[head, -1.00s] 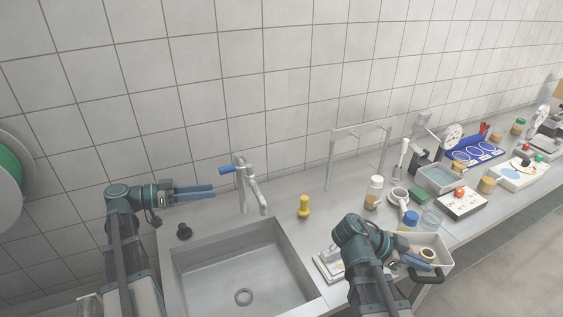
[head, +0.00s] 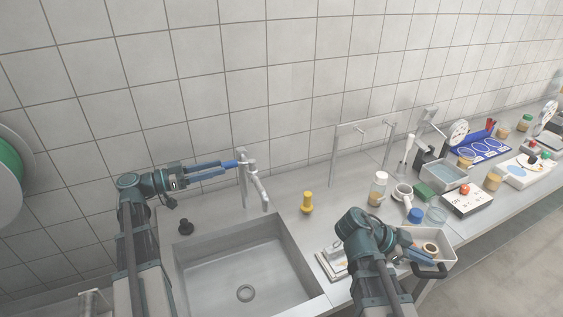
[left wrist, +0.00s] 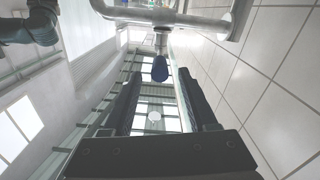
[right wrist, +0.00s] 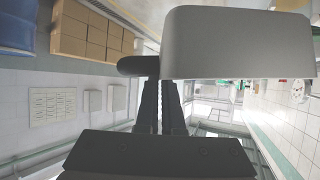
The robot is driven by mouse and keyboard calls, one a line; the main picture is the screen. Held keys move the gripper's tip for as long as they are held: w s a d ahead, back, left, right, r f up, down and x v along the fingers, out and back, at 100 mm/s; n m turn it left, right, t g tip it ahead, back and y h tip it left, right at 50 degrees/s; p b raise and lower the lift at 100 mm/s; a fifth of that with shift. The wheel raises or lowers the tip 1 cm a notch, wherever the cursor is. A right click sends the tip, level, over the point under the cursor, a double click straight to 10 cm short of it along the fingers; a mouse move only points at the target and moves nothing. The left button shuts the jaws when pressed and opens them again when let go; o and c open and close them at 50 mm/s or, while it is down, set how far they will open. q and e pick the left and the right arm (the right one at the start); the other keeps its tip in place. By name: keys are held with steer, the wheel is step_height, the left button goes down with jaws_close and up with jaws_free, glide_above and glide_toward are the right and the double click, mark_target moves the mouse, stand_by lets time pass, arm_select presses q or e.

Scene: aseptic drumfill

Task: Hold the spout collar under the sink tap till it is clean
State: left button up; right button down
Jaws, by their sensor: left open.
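The tap (head: 252,182) stands at the back of the steel sink (head: 240,273), with a blue lever end (head: 231,164) pointing left. My left gripper (head: 226,168) is open, with its fingers reaching the lever. In the left wrist view the blue lever end (left wrist: 160,68) appears between the fingertips. A ring-shaped piece (head: 430,248), possibly the spout collar, is in the pale tray (head: 447,242) at the right.
A metal frame (head: 334,155), jars and instruments crowd the bench further right. The sink basin is empty.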

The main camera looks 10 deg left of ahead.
mark_target(227, 165)
arm_select(q)
steer(key=shift+x, duration=2.2)
jaws_close()
